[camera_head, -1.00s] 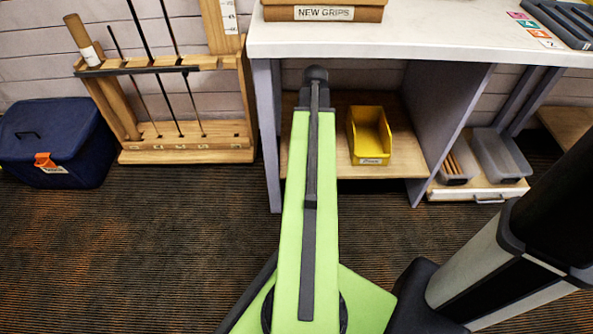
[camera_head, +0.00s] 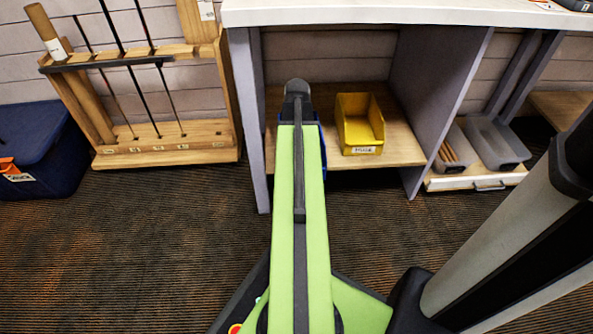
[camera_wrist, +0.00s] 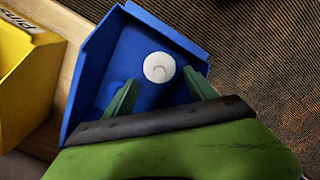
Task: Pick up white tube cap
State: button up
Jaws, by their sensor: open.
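The white tube cap (camera_wrist: 159,67) is small and round and lies inside a blue bin (camera_wrist: 103,52) in the wrist view. My gripper (camera_wrist: 161,92) is open, with its two green fingers inside the bin's outline. The cap shows just beyond the fingertips, centred between them, and is not held. In the head view my arm covers most of the blue bin, and only a strip of it (camera_head: 322,145) shows; the cap and my fingers are hidden there.
A yellow bin (camera_head: 359,124) stands right of the blue bin on the low wooden shelf (camera_head: 402,146). Grey side panels (camera_head: 437,95) and the white worktop (camera_head: 400,13) enclose the shelf. A wooden club rack (camera_head: 165,151) and dark blue box (camera_head: 42,150) stand left. Carpet in front is clear.

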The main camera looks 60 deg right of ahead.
notch_tip(320, 180, down, 5)
jog(key=b, duration=0.5)
jog(key=shift+f, duration=0.15)
jog(key=c, duration=0.8)
jog(key=shift+o, duration=0.2)
jog(key=shift+r+p, duration=0.3)
notch_tip(320, 180, up, 18)
jog(key=p, duration=1.8)
jog(key=shift+f, duration=0.1)
